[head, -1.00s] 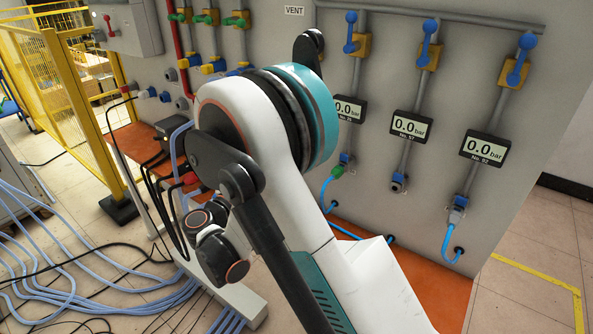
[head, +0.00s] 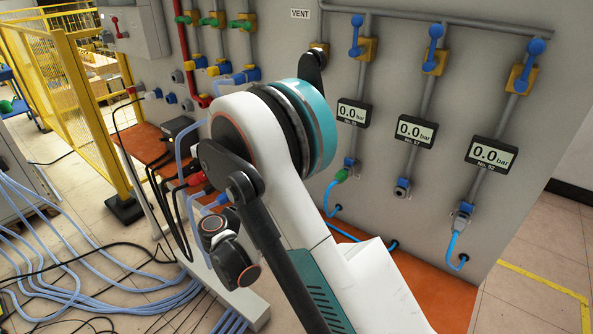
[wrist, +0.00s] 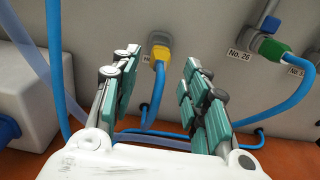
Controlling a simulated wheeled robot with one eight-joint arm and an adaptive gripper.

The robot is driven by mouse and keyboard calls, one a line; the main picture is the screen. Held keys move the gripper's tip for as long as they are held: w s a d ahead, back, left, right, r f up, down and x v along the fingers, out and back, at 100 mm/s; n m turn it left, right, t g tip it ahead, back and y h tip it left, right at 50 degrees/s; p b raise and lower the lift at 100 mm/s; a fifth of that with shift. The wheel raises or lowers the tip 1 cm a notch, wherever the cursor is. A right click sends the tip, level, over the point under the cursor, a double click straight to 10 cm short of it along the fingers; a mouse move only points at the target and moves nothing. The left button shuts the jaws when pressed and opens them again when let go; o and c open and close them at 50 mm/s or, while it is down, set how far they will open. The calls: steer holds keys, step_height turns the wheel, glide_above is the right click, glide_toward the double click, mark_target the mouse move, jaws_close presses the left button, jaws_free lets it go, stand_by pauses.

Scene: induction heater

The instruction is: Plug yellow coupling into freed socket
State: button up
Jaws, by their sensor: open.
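The yellow coupling (wrist: 160,54) shows in the wrist view, on the end of a blue hose (wrist: 156,90), against the grey panel. It appears seated on a grey fitting. My gripper (wrist: 160,82) is open and empty, its teal-padded fingers apart, with the coupling seen in the gap beyond them. I cannot tell how far off it is. In the head view the fingertips are hidden. An empty socket (head: 402,188) sits below the middle gauge there; its neighbours hold a green coupling (head: 342,175) and a grey coupling (head: 463,216).
A green coupling (wrist: 272,48) with a blue hose is right of my gripper in the wrist view, beside a No. 26 label (wrist: 242,58). Gauges (head: 416,131) line the panel; hoses (head: 90,280) cover the floor at left.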

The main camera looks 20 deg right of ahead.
steer(key=shift+b+x, duration=0.3)
steer(key=shift+x, duration=2.6)
steer(key=shift+b, duration=0.45)
jaws_close()
steer(key=shift+a, duration=0.1)
steer(key=shift+b+v, duration=0.45)
steer(key=shift+v, duration=2.5)
